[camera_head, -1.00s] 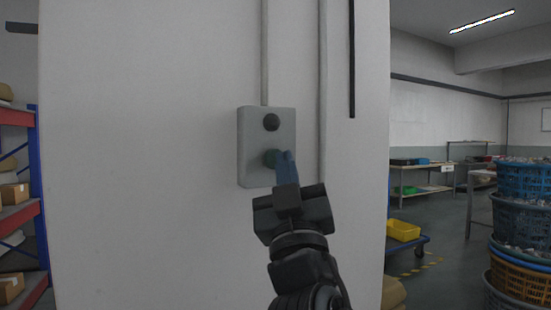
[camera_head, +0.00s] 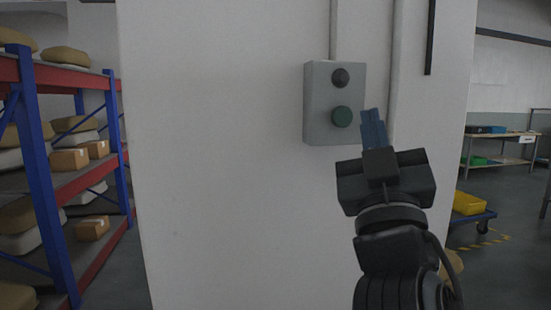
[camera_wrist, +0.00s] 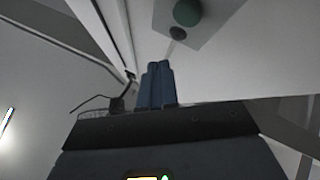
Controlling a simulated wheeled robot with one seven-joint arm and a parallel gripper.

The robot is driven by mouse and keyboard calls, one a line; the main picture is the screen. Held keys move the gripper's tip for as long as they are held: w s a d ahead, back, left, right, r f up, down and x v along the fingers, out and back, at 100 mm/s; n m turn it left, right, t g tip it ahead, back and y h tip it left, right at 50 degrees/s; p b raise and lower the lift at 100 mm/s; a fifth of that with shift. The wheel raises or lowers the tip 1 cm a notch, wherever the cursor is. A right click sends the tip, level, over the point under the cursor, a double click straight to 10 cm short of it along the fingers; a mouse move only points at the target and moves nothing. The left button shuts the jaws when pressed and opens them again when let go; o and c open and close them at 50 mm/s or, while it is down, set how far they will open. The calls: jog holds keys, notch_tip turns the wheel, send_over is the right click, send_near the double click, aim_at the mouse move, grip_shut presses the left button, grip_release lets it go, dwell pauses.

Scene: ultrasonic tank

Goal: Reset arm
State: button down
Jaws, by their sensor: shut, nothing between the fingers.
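My gripper (camera_head: 373,116) is raised in front of the white wall, its blue fingers shut together with nothing between them.
A blue and red shelf rack (camera_head: 62,190) with boxes and sacks stands at the left. A yellow bin (camera_head: 468,203) on a blue cart and a workbench (camera_head: 510,138) are at the right. Pipes run up the white wall (camera_head: 220,170).

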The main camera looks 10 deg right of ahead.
jog(key=s+f+n+g+y, duration=0.2)
jog(key=s+f+y, duration=0.25)
jog(key=f, duration=0.85)
jog(key=s+f+n+g+y, duration=0.2)
jog(key=s+f+y, duration=0.3)
jog(key=f, duration=0.8)
jog(key=s+f+m+g, duration=0.2)
jog(key=s+f, duration=0.3)
jog(key=s, duration=0.8)
jog(key=s+f+m+g+h, duration=0.1)
jog(key=s+f+g, duration=0.3)
jog(key=s, duration=1)
jog(key=shift+s+d+f+m, duration=0.2)
jog(key=shift+d+f+m, duration=0.05)
jog(key=shift+f+m, duration=0.4)
